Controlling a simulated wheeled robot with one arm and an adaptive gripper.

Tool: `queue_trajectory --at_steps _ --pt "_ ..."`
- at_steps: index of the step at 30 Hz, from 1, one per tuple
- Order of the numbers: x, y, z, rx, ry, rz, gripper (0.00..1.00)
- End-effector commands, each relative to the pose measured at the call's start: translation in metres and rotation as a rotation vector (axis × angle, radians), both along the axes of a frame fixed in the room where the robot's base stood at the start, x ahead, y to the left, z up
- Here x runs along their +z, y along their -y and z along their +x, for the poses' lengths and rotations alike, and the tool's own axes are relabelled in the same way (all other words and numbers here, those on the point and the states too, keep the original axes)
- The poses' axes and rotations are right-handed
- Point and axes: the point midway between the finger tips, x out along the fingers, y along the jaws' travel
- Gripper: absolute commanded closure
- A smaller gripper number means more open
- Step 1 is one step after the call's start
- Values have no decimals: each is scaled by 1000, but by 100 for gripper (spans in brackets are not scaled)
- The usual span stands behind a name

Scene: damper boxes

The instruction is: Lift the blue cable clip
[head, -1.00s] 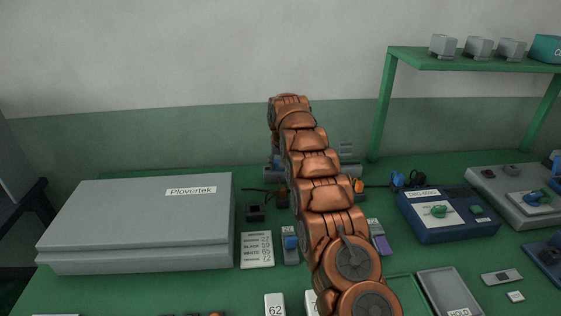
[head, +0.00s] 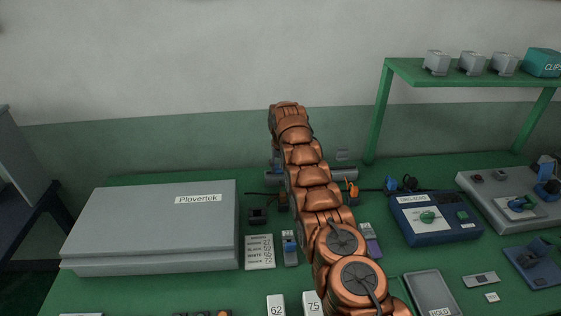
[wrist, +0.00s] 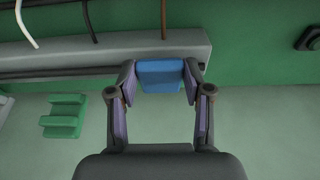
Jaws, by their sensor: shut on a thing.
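In the wrist view the blue cable clip (wrist: 160,73) sits between the fingertips of my gripper (wrist: 160,80). Both fingers touch its sides, so the gripper is shut on it. The clip shows in front of a long grey bar (wrist: 60,58). I cannot tell whether it touches the bar. In the head view my copper-coloured arm hides most of the gripper and the clip.
A green clip (wrist: 63,116) lies left of my gripper in the wrist view. Cables cross the bar. In the head view a large grey box (head: 150,222) stands left of my arm, a blue device (head: 434,218) right, and a green shelf (head: 460,75) at the back right.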

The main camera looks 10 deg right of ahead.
Motion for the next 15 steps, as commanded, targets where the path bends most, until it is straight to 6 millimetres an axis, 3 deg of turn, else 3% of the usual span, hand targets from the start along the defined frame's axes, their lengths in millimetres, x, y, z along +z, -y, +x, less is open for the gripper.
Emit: queue_trajectory --at_steps 15 --pt "-3 1 -6 -1 -29 2 85"
